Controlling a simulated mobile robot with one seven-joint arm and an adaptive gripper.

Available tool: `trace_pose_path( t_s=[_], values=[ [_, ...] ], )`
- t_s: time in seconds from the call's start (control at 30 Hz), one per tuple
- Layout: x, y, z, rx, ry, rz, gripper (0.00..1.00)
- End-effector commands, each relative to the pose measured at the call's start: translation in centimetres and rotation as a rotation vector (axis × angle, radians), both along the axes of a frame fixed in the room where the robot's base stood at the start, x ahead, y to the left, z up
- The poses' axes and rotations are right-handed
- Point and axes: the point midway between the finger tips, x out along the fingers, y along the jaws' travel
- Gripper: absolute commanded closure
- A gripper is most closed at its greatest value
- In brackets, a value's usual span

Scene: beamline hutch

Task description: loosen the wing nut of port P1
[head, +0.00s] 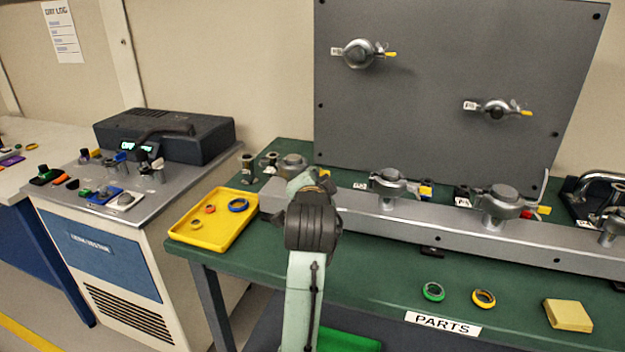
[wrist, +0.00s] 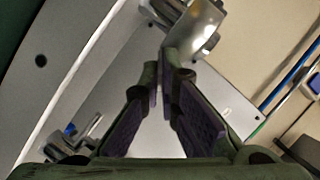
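A silver clamp (head: 292,163) stands at the left end of the grey rail, partly hidden by my arm. Its label is not visible, so I cannot confirm it is port P1. A bit of yellow shows at its right side, and its wing nut cannot be made out. My gripper (head: 312,180) is at this clamp, its fingertips hidden in the head view. In the wrist view, the fingers of my gripper (wrist: 165,72) converge close together just below a shiny clamp (wrist: 200,32). Whether they pinch anything thin there is unclear.
More clamps (head: 388,182) with yellow ends sit along the rail (head: 460,234) to the right. A dark panel (head: 440,80) with two ports stands behind. A yellow tray (head: 213,238) with rings lies left of my arm.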

Motion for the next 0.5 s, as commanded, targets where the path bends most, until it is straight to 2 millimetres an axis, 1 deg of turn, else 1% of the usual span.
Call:
trace_pose_path(
  t_s=[0.5],
  values=[
    [0.19, 0.28, 0.44, -0.460, 0.145, -0.003, 1.00]
  ],
)
